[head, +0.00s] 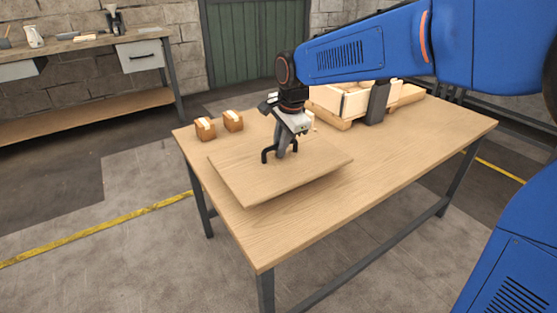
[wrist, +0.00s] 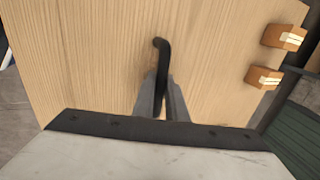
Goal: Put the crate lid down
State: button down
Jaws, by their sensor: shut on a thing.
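The crate lid (head: 240,175) is a flat light-wood board with a dark handle (head: 265,154) on top. It is at the left end of the wooden table in the head view. My gripper (head: 281,152) is above the lid and shut on its handle. In the wrist view the gripper fingers (wrist: 160,105) close around the dark handle (wrist: 162,60), and the lid (wrist: 90,60) fills most of the picture. The lid looks slightly tilted, and I cannot tell whether any edge touches the table. The open wooden crate (head: 350,103) stands at the back of the table, partly behind my arm.
The right and front of the table (head: 400,165) are clear. A workbench (head: 80,45) stands at the far left.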

aim_at(280, 161)
jog(key=shift+f, duration=2.9)
jog(key=c, duration=1.8)
grip_release()
jog(key=shift+f, duration=0.1)
jog(key=shift+o, duration=0.2)
jog(key=v, duration=1.1)
jog(key=shift+d+r, duration=0.1)
jog(key=shift+r, duration=0.25)
jog(key=shift+s+r, duration=0.1)
jog(key=shift+r, duration=0.15)
